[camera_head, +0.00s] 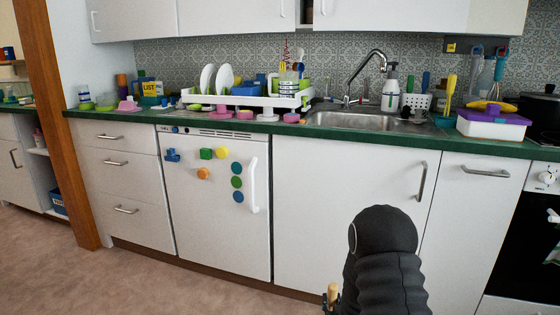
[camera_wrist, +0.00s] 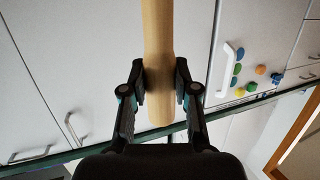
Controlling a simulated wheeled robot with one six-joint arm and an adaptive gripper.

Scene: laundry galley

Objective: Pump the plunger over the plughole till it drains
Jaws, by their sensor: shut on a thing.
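My gripper (camera_wrist: 160,82) is shut around a pale wooden handle (camera_wrist: 158,35), taken to be the plunger's, with one finger on each side. In the head view, the handle's end (camera_head: 333,291) shows low at the bottom, beside my dark arm, in front of the cabinet doors and below counter height. The plunger's cup is in neither view. The steel sink (camera_head: 362,121) is set in the green counter at the right of centre, with a curved tap (camera_head: 366,72) behind it. The plughole and any water are hidden by the sink's front edge and the low viewing angle.
A white dish rack (camera_head: 247,100) with plates stands left of the sink. Right of it are a soap bottle (camera_head: 390,90), a white utensil holder (camera_head: 417,101) and a purple-lidded box (camera_head: 494,121). The counter's front edge (camera_head: 300,133) lies between my gripper and the sink. Floor at left is clear.

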